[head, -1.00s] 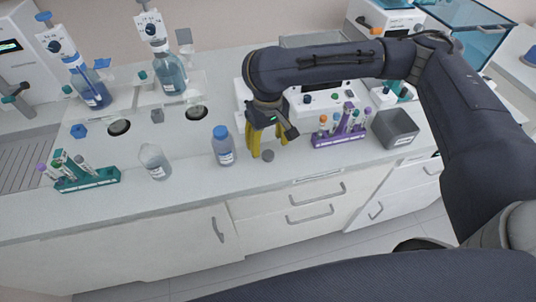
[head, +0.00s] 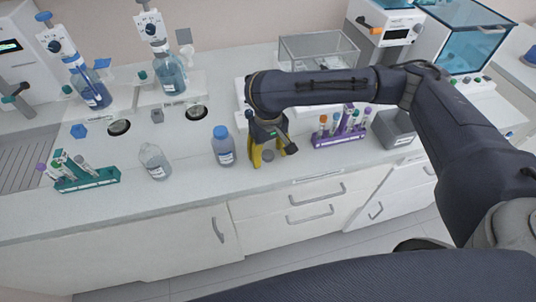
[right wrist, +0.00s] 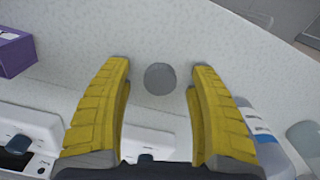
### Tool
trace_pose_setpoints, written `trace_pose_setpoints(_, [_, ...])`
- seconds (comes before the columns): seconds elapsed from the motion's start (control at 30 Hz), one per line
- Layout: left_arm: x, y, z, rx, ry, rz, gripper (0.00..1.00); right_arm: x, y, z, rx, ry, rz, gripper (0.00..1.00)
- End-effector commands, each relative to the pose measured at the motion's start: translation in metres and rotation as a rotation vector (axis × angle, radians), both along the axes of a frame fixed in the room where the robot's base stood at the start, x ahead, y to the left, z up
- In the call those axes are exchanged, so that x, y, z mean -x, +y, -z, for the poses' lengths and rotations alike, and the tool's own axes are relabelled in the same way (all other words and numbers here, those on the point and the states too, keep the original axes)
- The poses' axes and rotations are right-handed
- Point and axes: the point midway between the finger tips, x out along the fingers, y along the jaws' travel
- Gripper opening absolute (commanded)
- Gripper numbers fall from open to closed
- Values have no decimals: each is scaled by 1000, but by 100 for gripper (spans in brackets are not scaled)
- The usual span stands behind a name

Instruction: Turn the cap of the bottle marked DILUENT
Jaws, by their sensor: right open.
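A bottle with a blue cap (head: 222,146) stands upright on the bench, left of my right gripper. Its label is too small to read, so I cannot tell whether it says DILUENT. In the right wrist view, part of a labelled bottle (right wrist: 265,130) shows beside the right finger. A clear bottle (head: 154,163) stands further left. My right gripper (head: 268,160) is open, pointing down over the bench. A round grey disc (right wrist: 160,78) lies between its yellow fingers, with gaps on both sides. My left gripper is not in view.
A purple tube rack (head: 338,140) and a grey bin (head: 396,128) stand right of the gripper. A green tube rack (head: 88,183) is at the left. Dispenser bottles (head: 172,76) stand behind. The bench front strip is clear.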

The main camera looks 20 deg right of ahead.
Motion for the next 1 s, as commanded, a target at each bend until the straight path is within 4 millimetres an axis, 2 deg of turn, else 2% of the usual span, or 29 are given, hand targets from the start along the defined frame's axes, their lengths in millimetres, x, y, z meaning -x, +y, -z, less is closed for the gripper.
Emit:
trace_pose_setpoints(0.43, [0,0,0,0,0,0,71,0,0,1,0,-1,0,60])
trace_pose_setpoints(0.8, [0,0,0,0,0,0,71,0,0,1,0,-1,0,17])
trace_pose_setpoints(1.0, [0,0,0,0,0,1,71,0,0,1,0,-1,0,14])
